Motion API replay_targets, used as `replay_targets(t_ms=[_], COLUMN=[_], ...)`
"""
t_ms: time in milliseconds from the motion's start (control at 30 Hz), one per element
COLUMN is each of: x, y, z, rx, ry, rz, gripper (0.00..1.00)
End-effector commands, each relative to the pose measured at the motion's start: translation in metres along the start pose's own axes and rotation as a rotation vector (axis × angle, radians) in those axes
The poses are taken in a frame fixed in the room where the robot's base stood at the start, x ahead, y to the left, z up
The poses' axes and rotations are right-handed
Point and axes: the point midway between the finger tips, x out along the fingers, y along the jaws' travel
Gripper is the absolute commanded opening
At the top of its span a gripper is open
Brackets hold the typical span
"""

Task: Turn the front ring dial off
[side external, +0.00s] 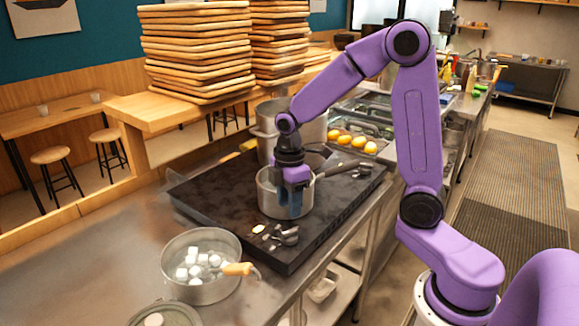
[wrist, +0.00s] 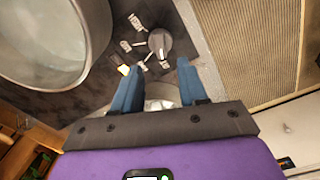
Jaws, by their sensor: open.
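A cluster of small dark and metallic stove controls (side external: 280,237) sits at the front of the black stove top (side external: 225,200). In the wrist view, a round dark dial (wrist: 160,43) with a light pointer stands beside several small light pieces (wrist: 128,45). I cannot tell for certain which control is the front ring dial. My gripper (side external: 291,212) is open, its blue fingers pointing down in front of the metal pot on the stove. In the wrist view, my open gripper (wrist: 156,78) has the dial beyond its fingertips, roughly between them. Nothing is held.
The metal pot (side external: 270,205) stands right behind my fingers and also fills the upper left of the wrist view (wrist: 45,72). A taller pot (side external: 264,147) is behind it. A pan of white cubes with an orange-handled tool (side external: 238,268) is at front left. The steel counter is clear at left.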

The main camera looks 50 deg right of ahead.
Motion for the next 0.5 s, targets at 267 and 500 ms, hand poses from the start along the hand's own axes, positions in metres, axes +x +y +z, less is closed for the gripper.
replay_targets(t_ms=[267,500], x=[-0.059,-0.091], y=[0.001,0.0], z=[-0.001,0.0], rx=[-0.001,-0.002], ry=[0.003,0.001], rz=[0.005,0.002], gripper=[0.43,0.43])
